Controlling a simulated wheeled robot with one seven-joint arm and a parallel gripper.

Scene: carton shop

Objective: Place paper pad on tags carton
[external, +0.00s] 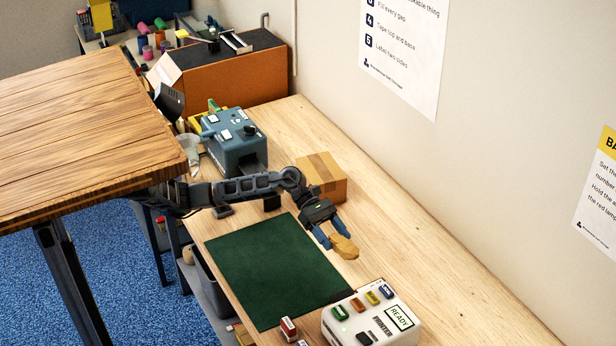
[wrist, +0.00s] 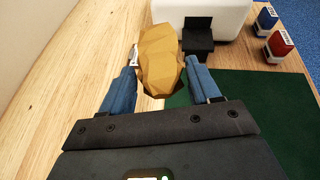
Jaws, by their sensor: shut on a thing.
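My gripper (external: 336,238) has blue fingers and is shut on a crumpled tan paper pad (external: 344,247), held above the bench near the right edge of the green mat. In the wrist view the pad (wrist: 160,55) sits between the two fingers and sticks out beyond them. A brown taped carton (external: 322,175) stands on the bench behind my gripper, close to my arm. It looks closed, and no label on it can be read, so I cannot tell whether it is the tags carton. It does not show in the wrist view.
A white printer (external: 372,322) marked READY stands at the front, with red and blue stamps (wrist: 278,45) nearby. The green mat (external: 275,270) is bare. A blue-grey machine (external: 235,140) stands farther back. The bench along the wall is clear.

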